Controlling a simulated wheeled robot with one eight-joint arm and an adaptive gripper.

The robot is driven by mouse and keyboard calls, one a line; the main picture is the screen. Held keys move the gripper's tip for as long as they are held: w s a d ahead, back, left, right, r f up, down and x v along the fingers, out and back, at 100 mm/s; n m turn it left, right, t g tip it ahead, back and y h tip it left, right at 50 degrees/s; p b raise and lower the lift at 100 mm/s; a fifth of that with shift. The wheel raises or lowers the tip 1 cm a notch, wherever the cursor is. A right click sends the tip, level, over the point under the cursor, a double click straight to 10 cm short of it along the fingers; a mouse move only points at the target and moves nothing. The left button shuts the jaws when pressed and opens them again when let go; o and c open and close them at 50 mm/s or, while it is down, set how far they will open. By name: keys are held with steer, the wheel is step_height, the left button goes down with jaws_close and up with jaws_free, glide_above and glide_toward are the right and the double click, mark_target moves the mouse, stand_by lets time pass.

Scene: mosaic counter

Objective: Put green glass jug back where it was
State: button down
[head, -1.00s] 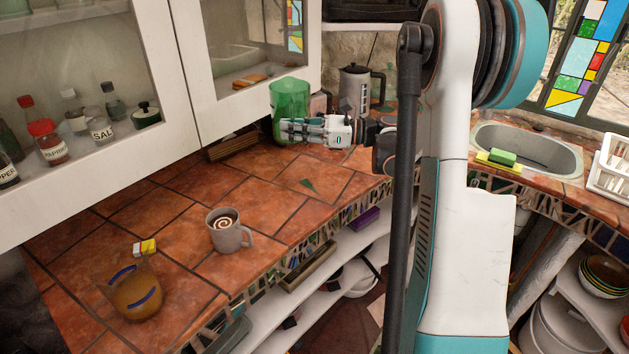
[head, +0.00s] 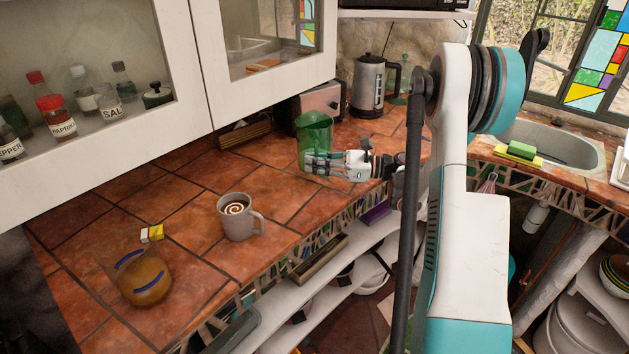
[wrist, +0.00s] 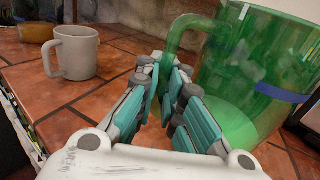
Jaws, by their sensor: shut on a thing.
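The green glass jug (head: 315,132) is on the far part of the tiled counter, in front of the toaster. In the wrist view the jug (wrist: 255,80) fills the right side, with a blue band on its wall. My gripper (head: 318,163) reaches in from the right at the jug's lower part. In the wrist view my gripper's fingers (wrist: 172,75) are closed around the jug's handle (wrist: 176,38). The jug looks upright. Its base is partly hidden behind the fingers, so I cannot tell whether it touches the tiles.
A grey mug (head: 240,217) and a glass jug of brown liquid (head: 144,278) stand on the near counter (head: 185,215). The toaster (head: 320,100) and kettle (head: 370,85) stand behind the green jug. Wall cabinets overhang the left. Open tiles lie between mug and green jug.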

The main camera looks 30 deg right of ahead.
steer(key=shift+f+b, duration=0.75)
steer(key=shift+f, duration=1.4)
steer(key=shift+f, duration=0.1)
steer(key=c, duration=2.2)
jaws_free()
steer(key=shift+f, duration=0.15)
steer(key=o, duration=0.5)
steer(key=shift+r, duration=0.25)
steer(key=shift+s+d, duration=0.2)
steer(key=shift+d, duration=0.15)
steer(key=p+v, duration=0.3)
steer(key=v, duration=0.8)
steer(key=shift+s+f+p, duration=0.1)
steer(key=shift+s+p, duration=0.05)
steer(key=shift+p, duration=0.15)
